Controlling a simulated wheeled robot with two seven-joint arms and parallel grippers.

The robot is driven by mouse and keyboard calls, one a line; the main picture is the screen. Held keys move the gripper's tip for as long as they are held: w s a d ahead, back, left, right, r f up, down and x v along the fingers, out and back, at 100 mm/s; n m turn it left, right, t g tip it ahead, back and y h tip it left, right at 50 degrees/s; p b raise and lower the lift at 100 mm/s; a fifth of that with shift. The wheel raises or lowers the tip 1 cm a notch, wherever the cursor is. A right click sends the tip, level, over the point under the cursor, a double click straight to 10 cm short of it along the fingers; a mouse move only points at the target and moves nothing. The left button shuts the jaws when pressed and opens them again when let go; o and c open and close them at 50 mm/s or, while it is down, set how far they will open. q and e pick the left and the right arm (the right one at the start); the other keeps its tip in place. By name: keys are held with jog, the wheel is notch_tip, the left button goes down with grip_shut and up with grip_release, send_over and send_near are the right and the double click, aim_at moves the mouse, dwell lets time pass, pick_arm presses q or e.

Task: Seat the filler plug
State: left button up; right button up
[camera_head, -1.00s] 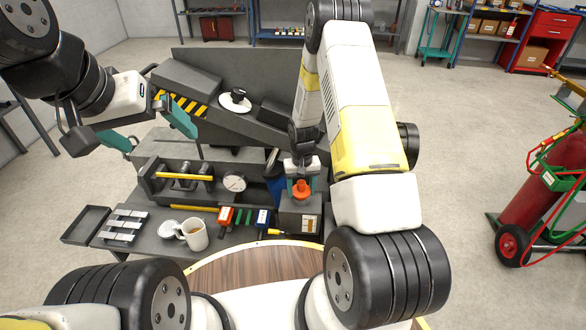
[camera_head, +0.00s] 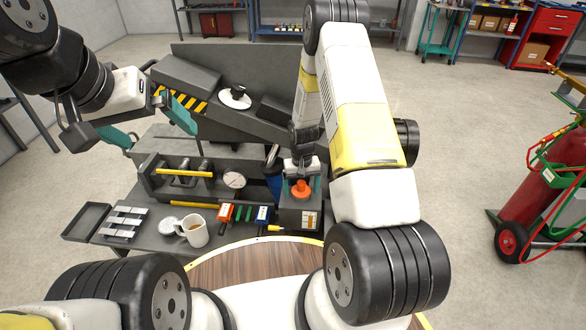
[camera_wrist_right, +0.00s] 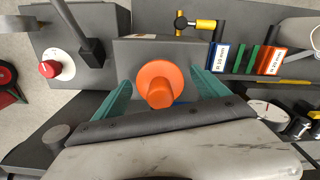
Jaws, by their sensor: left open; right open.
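The orange filler plug (camera_head: 301,188) stands upright on top of a grey box (camera_head: 300,214) at the right end of the bench. It also shows in the right wrist view (camera_wrist_right: 158,83), with a wide flange and a narrower knob. My right gripper (camera_head: 302,178) is open directly above it, with its teal fingers on either side of the plug and apart from it in the wrist view (camera_wrist_right: 160,102). My left gripper (camera_head: 158,122) is open and empty, raised at the left. Whether the plug sits in a hole cannot be seen.
A grey tray (camera_head: 87,222) lies at left. A white disc with a black knob (camera_head: 236,96) is on the sloped machine top.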

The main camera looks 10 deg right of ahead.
jog(key=shift+r, duration=3.9)
notch_tip(320, 180, up, 11)
jog(key=t, duration=0.1)
notch_tip(320, 180, up, 12)
jog(key=t+y, duration=0.1)
jog(key=t, duration=0.1)
send_over(301, 182)
jog(key=s, duration=0.6)
jog(key=s+a+r+t, duration=0.1)
jog(key=s+r, duration=0.5)
jog(key=s, duration=0.3)
jog(key=s+a+r+t+y, duration=0.1)
jog(key=s+r+t, duration=0.1)
jog(key=s+r, duration=0.5)
jog(key=shift+s+r+n, duration=0.3)
jog(key=shift+s+n, duration=0.1)
jog(key=shift+s, duration=0.75)
